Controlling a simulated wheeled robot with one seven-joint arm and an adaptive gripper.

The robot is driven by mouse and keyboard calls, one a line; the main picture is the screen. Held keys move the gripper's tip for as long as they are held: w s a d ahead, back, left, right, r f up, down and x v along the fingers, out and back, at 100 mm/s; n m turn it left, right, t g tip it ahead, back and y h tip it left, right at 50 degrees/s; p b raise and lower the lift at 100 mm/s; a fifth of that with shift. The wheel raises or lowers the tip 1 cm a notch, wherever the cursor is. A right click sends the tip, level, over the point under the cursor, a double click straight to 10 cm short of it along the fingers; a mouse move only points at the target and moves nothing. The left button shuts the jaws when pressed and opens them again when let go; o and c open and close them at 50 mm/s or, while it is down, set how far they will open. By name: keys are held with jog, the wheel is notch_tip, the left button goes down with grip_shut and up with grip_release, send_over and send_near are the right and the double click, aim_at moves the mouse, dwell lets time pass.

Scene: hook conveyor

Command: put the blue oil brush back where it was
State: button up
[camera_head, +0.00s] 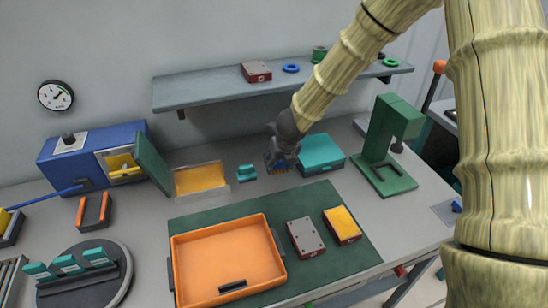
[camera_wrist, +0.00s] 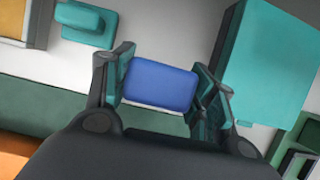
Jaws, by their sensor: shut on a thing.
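My gripper (camera_head: 281,157) hangs above the grey bench, between a small teal block and a larger teal box. In the wrist view my gripper (camera_wrist: 162,92) is shut on the blue oil brush (camera_wrist: 160,86), with a finger on each of its sides. Only its blue top shows there. In the head view the brush is mostly hidden by the fingers, and yellowish bristles (camera_head: 281,169) show below them. I cannot tell whether the bristles touch the bench.
The small teal block (camera_head: 246,173) stands left and the teal box (camera_head: 320,154) right of my gripper. An open box with a yellow inside (camera_head: 200,179) is farther left. A green press (camera_head: 388,148) stands right. An orange tray (camera_head: 178,270) lies in front on a green mat (camera_head: 340,258).

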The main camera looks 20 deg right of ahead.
jog(key=shift+w+a+f+p, duration=0.15)
jog(key=shift+w+p, duration=0.35)
jog(key=shift+w, duration=0.55)
jog(key=shift+w+a+p, duration=0.1)
jog(key=shift+w+p, duration=0.4)
jog(key=shift+w, duration=0.55)
jog(key=shift+w+f, duration=0.15)
jog(key=shift+f, duration=1.7)
jog(key=shift+f, duration=0.2)
jog(key=o, duration=1.1)
jog(key=shift+c, duration=0.2)
jog(key=shift+r, duration=0.1)
jog(key=shift+r, duration=0.45)
jog(key=v, duration=1.1)
jog(key=shift+s+r+b, duration=0.15)
jog(key=shift+s+b, duration=0.05)
jog(key=shift+b, duration=0.15)
